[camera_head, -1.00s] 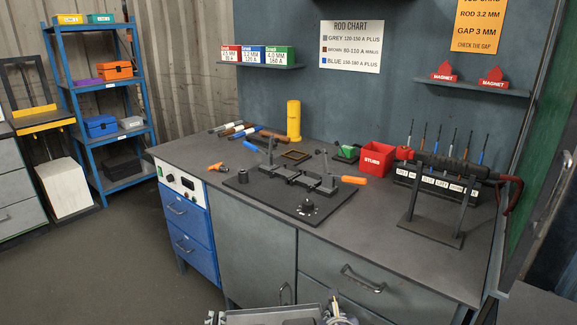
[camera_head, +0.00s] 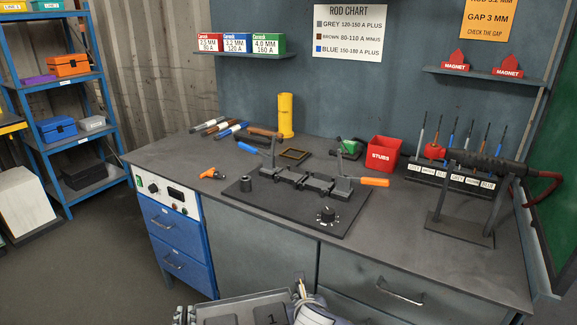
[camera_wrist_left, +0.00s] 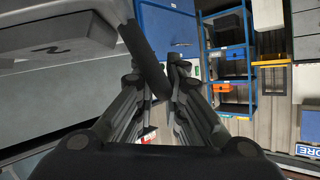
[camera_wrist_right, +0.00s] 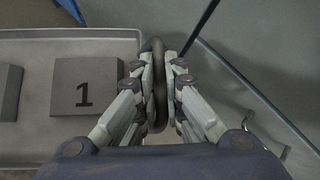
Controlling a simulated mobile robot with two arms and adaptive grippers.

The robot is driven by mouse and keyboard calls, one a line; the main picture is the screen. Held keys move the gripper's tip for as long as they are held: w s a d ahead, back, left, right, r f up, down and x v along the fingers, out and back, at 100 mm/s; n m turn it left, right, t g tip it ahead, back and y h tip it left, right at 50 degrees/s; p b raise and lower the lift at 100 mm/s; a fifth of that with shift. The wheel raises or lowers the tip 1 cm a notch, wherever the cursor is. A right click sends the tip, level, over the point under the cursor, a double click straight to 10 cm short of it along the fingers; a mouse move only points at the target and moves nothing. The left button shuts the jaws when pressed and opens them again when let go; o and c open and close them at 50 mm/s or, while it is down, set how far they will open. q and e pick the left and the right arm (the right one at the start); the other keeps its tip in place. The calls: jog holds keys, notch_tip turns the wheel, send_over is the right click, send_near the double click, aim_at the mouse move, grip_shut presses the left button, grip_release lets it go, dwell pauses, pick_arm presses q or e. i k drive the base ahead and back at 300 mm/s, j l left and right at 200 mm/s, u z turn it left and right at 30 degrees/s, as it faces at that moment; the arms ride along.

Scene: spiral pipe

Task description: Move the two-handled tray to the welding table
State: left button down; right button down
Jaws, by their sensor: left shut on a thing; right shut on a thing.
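The grey two-handled tray (camera_head: 235,301) shows at the bottom edge of the head view, in front of the welding table (camera_head: 395,225). A block marked 1 (camera_wrist_right: 84,87) lies in it; a block marked 2 (camera_wrist_left: 60,48) shows in the left wrist view. My right gripper (camera_wrist_right: 160,75) is shut on the tray's dark handle at one end. My left gripper (camera_wrist_left: 158,75) is shut on the dark handle (camera_wrist_left: 142,48) at the other end. Much of the tray is cut off below the head view.
A black fixture plate (camera_head: 285,208) with clamps fills the table's middle. The front right top is mostly clear. Blue shelves (camera_head: 62,160) stand left.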

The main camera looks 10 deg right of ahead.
aim_at(190, 154)
jog(key=i+j, duration=0.25)
jog(key=j, duration=0.15)
jog(key=i+j, duration=0.3)
jog(key=j, duration=0.15)
jog(key=i+j, duration=0.25)
jog(key=j, duration=0.15)
